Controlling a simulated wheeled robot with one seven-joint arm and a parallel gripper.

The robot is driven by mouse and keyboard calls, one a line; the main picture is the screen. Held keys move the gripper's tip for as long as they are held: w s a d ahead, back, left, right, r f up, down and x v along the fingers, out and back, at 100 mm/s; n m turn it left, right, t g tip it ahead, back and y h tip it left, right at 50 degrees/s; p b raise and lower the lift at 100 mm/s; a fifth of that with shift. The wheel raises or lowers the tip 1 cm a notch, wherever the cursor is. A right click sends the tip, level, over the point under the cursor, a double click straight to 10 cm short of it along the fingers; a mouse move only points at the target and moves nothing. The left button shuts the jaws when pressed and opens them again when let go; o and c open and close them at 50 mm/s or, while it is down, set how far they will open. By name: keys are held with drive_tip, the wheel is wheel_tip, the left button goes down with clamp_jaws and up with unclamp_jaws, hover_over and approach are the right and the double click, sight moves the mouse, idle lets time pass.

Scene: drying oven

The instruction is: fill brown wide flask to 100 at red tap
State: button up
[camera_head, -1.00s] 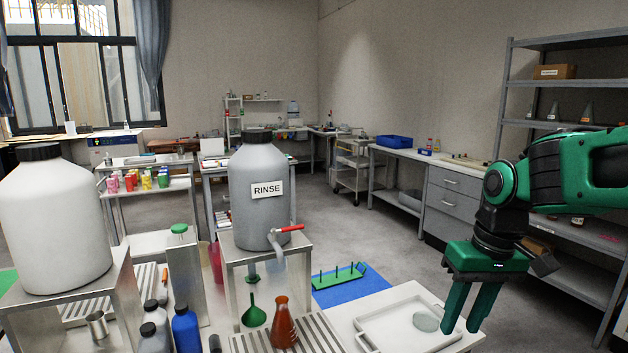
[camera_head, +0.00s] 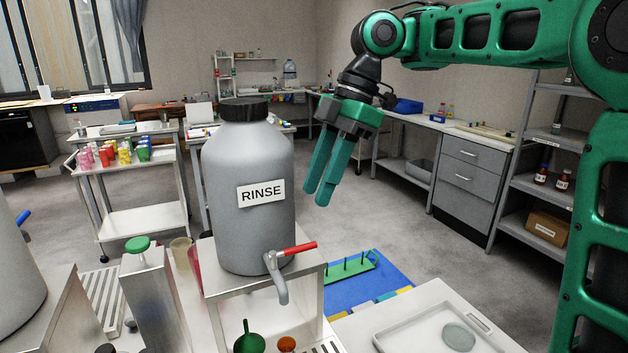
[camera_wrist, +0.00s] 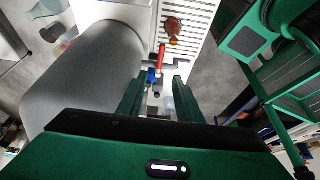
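The brown flask (camera_head: 287,344) stands under the tap's front side, and only its top shows at the bottom edge of the head view. In the wrist view the flask (camera_wrist: 174,27) is seen from above on the slatted grey drain rack. The red tap (camera_head: 300,248) sits low on the grey RINSE carboy (camera_head: 225,190), its handle pointing right. The tap's red handle also shows in the wrist view (camera_wrist: 161,55). My gripper (camera_head: 319,192) is raised to the right of the carboy, above tap height, fingers down. Its fingers are apart and empty in the wrist view (camera_wrist: 156,92).
The carboy stands on a metal stand (camera_head: 310,285). A green funnel (camera_head: 249,338) is below it. A blue mat with a green peg rack (camera_head: 350,270) lies behind right. A white tray (camera_head: 400,335) with a round dish is at front right. A green-capped metal column (camera_head: 150,290) stands left.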

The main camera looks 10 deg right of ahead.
sight(293, 251)
drive_tip(key=shift+x, duration=5.35)
clamp_jaws()
drive_tip(key=shift+s+r+m+t, duration=0.1)
drive_tip(key=shift+s+m+t, duration=0.25)
drive_tip(key=shift+m, duration=0.5)
drive_tip(key=shift+s+m+t, duration=0.3)
drive_tip(key=shift+m+t, duration=0.05)
drive_tip(key=shift+m, duration=0.5)
drive_tip(key=shift+s+m, duration=0.15)
drive_tip(key=shift+m, duration=0.25)
